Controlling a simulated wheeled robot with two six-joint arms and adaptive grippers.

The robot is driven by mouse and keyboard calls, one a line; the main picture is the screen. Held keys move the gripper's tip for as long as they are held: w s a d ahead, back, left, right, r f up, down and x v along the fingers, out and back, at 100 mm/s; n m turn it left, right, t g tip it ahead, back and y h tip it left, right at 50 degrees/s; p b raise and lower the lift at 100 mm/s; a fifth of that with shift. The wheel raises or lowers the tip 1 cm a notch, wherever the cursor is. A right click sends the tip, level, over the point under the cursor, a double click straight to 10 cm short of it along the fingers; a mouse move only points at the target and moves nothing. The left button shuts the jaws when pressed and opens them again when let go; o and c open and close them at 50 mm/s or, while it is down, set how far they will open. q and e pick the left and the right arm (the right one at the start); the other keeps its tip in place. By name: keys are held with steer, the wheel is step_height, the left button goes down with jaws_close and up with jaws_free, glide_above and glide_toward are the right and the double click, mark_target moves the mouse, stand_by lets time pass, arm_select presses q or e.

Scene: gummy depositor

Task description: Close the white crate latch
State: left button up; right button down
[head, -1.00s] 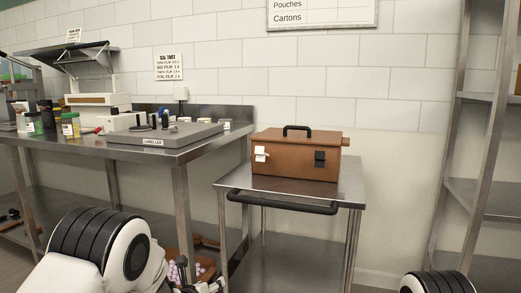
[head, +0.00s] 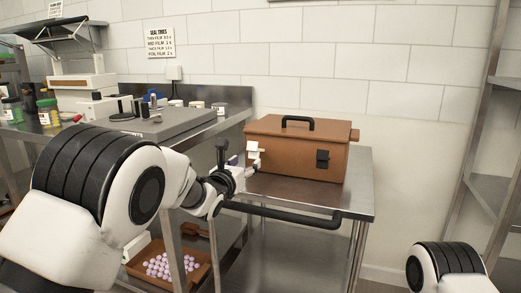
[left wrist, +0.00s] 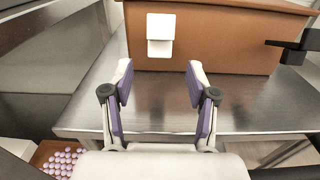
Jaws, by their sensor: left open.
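The brown crate (head: 300,155) with a black top handle stands on a steel cart. Its white latch (head: 253,151) is on the left part of the front face and appears to stick out a little; the left wrist view shows it as a white plate (left wrist: 160,28) with a lower piece. A black latch (head: 322,159) is on the right part of the front. My left gripper (left wrist: 160,80) is open and empty, its fingers pointing at the crate front below the white latch, apart from it. My right gripper is out of view.
The cart top (head: 350,196) is bare around the crate, with a black push handle (head: 290,216) along its front. A steel bench (head: 190,142) with a labeller stands left. A tray of pink gummies (head: 170,267) is below. Shelving (head: 492,160) stands right.

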mark_target(253, 155)
arm_select(q)
steer(key=x, duration=0.7)
jaws_close()
